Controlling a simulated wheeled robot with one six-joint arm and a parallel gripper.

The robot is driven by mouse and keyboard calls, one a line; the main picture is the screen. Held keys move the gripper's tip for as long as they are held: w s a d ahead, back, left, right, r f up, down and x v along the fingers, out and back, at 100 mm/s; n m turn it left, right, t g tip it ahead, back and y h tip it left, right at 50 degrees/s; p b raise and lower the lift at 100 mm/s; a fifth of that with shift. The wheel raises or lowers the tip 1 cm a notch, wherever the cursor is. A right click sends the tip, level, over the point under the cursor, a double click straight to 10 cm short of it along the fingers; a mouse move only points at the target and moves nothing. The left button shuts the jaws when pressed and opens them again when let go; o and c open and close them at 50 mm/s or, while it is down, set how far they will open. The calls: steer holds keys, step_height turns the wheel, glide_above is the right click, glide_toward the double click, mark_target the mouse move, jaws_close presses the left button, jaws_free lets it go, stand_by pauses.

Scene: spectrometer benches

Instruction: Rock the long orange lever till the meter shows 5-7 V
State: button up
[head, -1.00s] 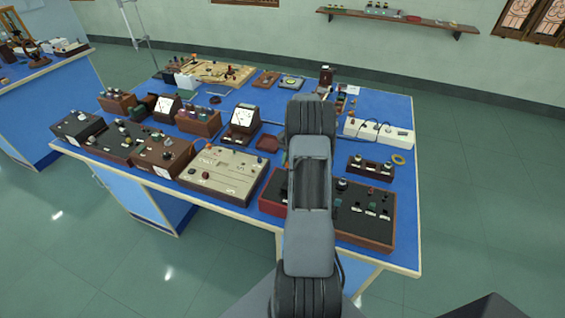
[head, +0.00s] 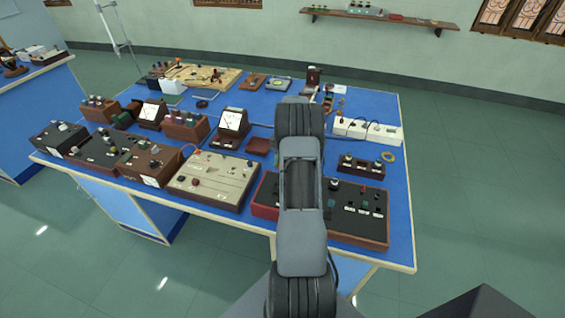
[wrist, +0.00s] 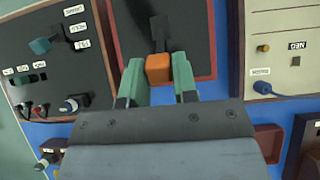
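The orange lever's tip (wrist: 158,68) is a block on a dark arm that rises from a black panel with a red border in the wrist view. My gripper (wrist: 160,78) has its two green fingers on either side of this tip. In the head view my arm hides the gripper and the lever. A white-faced meter (head: 233,122) stands left of my arm, and a second meter (head: 151,113) stands further left. Their readings are too small to make out.
A dark switch box (wrist: 50,50) lies left of the lever in the wrist view, and a beige box (wrist: 280,45) lies right. In the head view several instrument boxes crowd the blue bench (head: 400,215). A white power strip (head: 368,131) lies behind, right of my arm.

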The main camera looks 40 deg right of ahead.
steer(key=o, duration=0.4)
steer(key=shift+r, duration=0.15)
steer(key=p+v, duration=0.5)
steer(key=v, duration=0.8)
steer(key=shift+w+d+r+p, duration=0.1)
steer(key=shift+r+p, duration=0.15)
steer(key=shift+p, duration=0.15)
steer(key=shift+w, duration=0.1)
